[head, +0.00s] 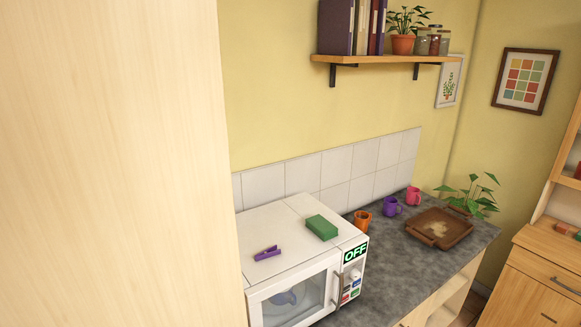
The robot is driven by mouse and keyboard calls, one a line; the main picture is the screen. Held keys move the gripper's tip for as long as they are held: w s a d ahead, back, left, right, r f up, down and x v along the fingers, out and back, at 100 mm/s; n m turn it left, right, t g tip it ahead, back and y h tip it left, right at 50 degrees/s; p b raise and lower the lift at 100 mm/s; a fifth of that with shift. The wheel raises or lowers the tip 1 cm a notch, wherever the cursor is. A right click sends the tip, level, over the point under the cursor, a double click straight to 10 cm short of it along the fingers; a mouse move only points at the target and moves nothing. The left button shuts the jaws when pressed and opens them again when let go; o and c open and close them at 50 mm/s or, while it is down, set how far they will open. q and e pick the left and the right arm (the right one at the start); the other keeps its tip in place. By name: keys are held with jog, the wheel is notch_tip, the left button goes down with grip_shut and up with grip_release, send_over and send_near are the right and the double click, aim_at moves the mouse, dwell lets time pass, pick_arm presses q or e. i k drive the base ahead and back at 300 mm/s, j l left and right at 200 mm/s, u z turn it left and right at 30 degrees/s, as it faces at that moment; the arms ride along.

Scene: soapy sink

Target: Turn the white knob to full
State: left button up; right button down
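A white microwave (290,231) stands on the grey counter, with its front turned toward the lower right. Its display (355,253) reads OFF in green. Below the display is a small white knob (355,275) on the control panel; its pointer position is too small to tell. Neither of my grippers is in view.
A green block (322,227) and a purple clip-like thing (268,253) lie on the microwave. Orange (362,221), purple (391,206) and pink (413,196) mugs and a brown tray (437,230) are on the counter (385,262). A pale wooden panel (110,160) blocks the left side.

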aim_at(355, 274)
jog(key=i+l, duration=0.15)
jog(key=l, duration=0.3)
jog(key=i+l+u, duration=0.15)
jog(key=l, duration=0.35)
jog(key=i+l, duration=0.15)
jog(key=l, duration=0.3)
jog(key=i+l+u, duration=0.15)
jog(key=l, duration=0.85)
jog(key=i+u, duration=0.05)
